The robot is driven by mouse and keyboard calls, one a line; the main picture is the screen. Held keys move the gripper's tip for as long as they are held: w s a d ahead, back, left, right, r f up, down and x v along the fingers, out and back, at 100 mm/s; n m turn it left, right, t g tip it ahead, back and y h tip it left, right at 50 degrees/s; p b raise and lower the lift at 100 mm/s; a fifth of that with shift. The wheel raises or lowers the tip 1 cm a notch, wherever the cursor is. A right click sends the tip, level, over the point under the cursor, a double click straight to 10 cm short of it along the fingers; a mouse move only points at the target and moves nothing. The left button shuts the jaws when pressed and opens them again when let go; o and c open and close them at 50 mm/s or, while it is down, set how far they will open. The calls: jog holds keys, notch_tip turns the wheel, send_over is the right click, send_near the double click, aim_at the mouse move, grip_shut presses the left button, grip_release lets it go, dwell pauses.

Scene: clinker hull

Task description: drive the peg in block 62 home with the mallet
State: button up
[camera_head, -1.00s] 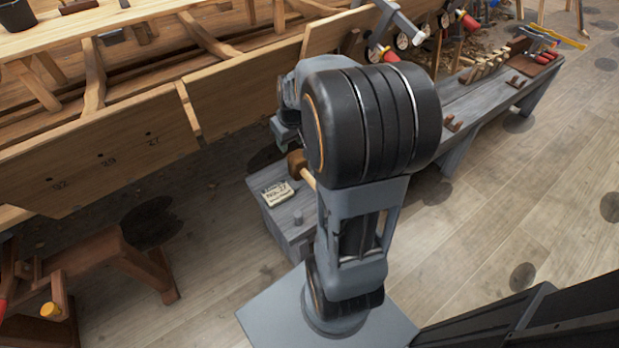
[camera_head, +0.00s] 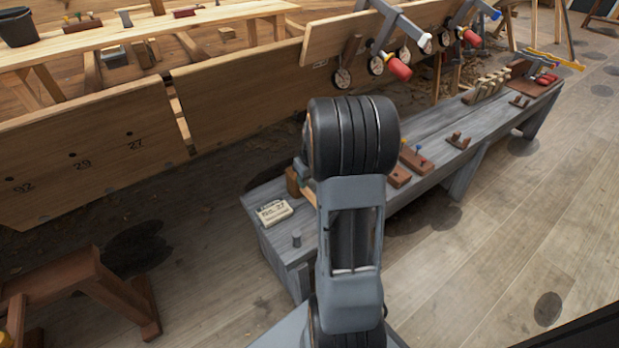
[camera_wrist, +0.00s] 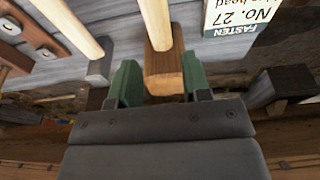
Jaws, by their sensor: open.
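The wooden mallet lies on the grey bench, its head (camera_wrist: 163,68) and pale handle (camera_wrist: 155,22) showing in the wrist view. My gripper (camera_wrist: 162,82) is open, with a green finger on either side of the mallet head; I cannot tell whether they touch it. In the head view my arm hides my gripper and most of the mallet; a bit of its head (camera_head: 293,182) shows. A reddish-brown block (camera_head: 416,161) with a blue peg (camera_head: 418,150) and a red peg (camera_head: 423,161) sits on the bench. Its number is unreadable, so I cannot identify block 62.
A card reading No. 27 (camera_head: 273,213) lies at the bench's (camera_head: 442,125) near end. A grey-headed hammer (camera_wrist: 100,70) lies beside the mallet. Other brown blocks (camera_head: 459,141) stand along the bench. The hull planking (camera_head: 90,150) rises behind; open floor (camera_head: 500,230) lies right.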

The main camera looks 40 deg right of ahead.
aim_at(307, 190)
jog(key=shift+w+f+b, duration=0.25)
jog(key=shift+f+b, duration=0.45)
jog(key=shift+f, duration=0.45)
jog(key=shift+w+f+b, duration=0.2)
jog(key=shift+f+b, duration=0.55)
jog(key=shift+f, duration=0.35)
jog(key=shift+w+f+b, duration=0.25)
jog(key=shift+f+b, duration=0.45)
jog(key=shift+f, duration=0.45)
grip_shut()
jog(key=shift+r+p, duration=0.6)
jog(key=shift+r, duration=0.1)
notch_tip(307, 190, up, 8)
jog(key=p, duration=0.6)
jog(key=shift+c, duration=1.9)
grip_release()
grip_shut()
